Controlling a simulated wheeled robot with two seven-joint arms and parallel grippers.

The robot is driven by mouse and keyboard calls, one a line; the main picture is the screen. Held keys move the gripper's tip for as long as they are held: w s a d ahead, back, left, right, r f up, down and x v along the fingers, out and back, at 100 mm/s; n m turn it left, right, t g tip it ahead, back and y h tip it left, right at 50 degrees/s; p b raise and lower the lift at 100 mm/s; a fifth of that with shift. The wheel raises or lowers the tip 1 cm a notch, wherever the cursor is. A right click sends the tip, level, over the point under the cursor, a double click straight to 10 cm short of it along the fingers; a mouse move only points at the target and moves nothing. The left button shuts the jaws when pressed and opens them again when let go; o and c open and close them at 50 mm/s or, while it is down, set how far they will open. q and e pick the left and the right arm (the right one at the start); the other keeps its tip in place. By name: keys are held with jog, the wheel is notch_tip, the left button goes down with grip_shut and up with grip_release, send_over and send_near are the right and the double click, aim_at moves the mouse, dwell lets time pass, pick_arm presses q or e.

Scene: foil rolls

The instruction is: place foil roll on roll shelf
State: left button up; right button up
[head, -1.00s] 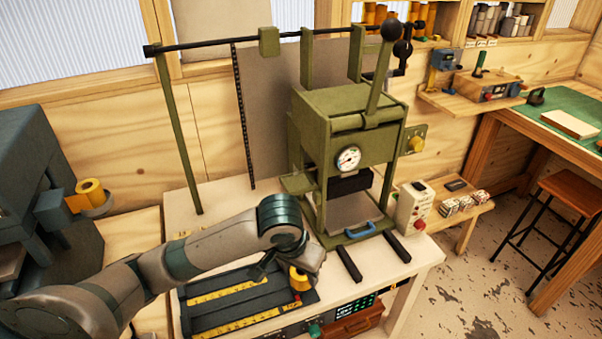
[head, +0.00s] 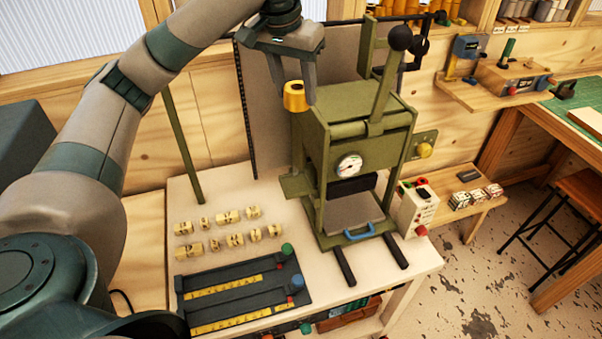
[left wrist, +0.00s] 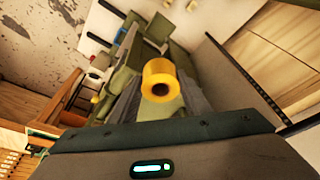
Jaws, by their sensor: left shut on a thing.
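My left gripper (head: 292,88) is shut on a short gold foil roll (head: 295,98), held in the air left of the green press's top. In the left wrist view the roll (left wrist: 160,82) sits between the fingers with its open core facing the camera. The roll shelf (head: 540,37) is a wooden wall shelf at the top right, partly cut off by the picture's top edge. The held roll is well left of and apart from the shelf. My right gripper is not in view.
The green press (head: 352,150) with its lever stands on the white bench (head: 215,195). Several stamp blocks (head: 240,238) and a dark ruler jig (head: 245,295) lie on the bench. A small wall shelf (head: 480,88) holds tools at right.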

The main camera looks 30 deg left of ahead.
aim_at(295, 84)
pick_arm(q)
jog(key=r, duration=0.3)
jog(key=shift+w+a, duration=0.25)
jog(key=shift+a, duration=0.1)
jog(key=shift+w+a+r, duration=0.1)
jog(key=shift+r, duration=0.1)
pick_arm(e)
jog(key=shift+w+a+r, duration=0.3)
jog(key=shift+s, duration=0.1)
